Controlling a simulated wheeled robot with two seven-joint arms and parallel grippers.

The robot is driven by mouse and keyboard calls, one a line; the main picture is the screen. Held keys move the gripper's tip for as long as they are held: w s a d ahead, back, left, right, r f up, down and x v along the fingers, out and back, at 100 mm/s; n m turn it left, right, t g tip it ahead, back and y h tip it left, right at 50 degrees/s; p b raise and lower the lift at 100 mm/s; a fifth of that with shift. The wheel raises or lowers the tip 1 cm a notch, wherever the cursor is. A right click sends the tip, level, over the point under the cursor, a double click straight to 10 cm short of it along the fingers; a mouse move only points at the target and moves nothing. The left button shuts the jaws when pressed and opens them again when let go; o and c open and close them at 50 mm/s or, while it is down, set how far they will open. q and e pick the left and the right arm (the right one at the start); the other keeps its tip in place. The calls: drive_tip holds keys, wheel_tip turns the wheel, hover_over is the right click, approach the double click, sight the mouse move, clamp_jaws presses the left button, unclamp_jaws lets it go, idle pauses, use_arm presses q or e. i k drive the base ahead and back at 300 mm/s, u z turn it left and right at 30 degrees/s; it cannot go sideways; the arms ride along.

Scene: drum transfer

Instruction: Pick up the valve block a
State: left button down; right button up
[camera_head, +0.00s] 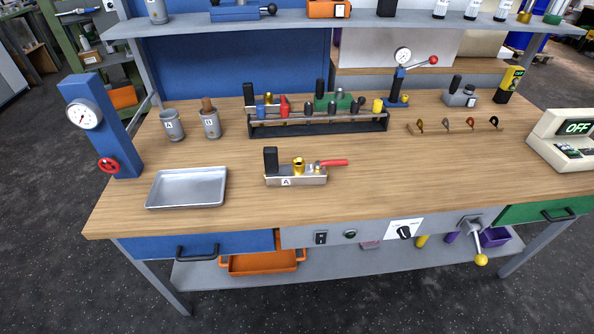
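The valve block a (297,179) is a silver metal block with a white label "A" on its front. It lies on the wooden workbench (370,196), a little left of the middle and near the front. A black upright part stands on its left end, a brass fitting on its middle, and a red lever handle points right from its right end. Nothing touches it. Neither of my grippers shows in the head view.
A metal tray (187,205) lies left of the block. A blue gauge stand (103,130) is at the left edge. Grey cups (172,126) and a tool rack (318,127) stand behind. A display device (562,137) is at the right. The front right bench is clear.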

sight(298, 173)
drive_tip(key=u, duration=0.05)
drive_tip(key=k, duration=0.55)
drive_tip(key=z, duration=0.5)
drive_tip(key=i, duration=0.95)
drive_tip(key=u, duration=0.65)
